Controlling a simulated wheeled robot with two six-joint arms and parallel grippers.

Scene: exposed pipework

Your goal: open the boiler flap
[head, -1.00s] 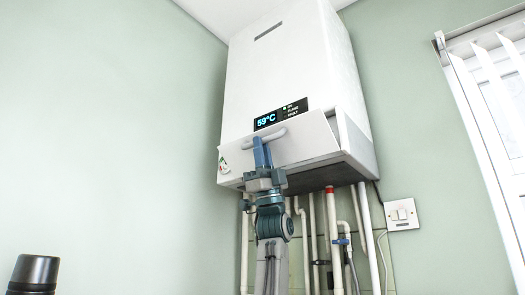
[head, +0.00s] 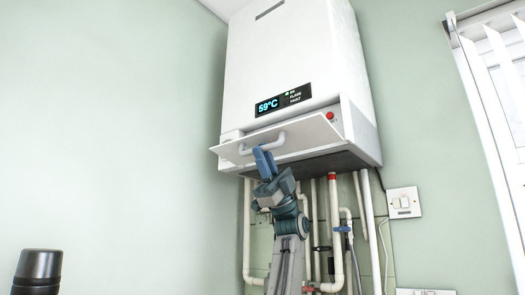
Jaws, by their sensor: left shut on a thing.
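The white boiler (head: 300,60) hangs on the green wall, its display reading 59°C. Its flap (head: 290,136) is hinged along the bottom front and is tilted outward, its top edge away from the body, with a gap behind it where a red knob (head: 330,115) shows. A pale bar handle (head: 262,143) is on the flap's front. My left gripper (head: 262,152) is shut on the handle from below, its blue fingers around the bar. My right gripper is not in view.
White pipes (head: 335,220) with blue and red fittings run down below the boiler, behind and right of my left arm. A switch plate (head: 403,202) is on the wall at right, beside a window with blinds (head: 490,100).

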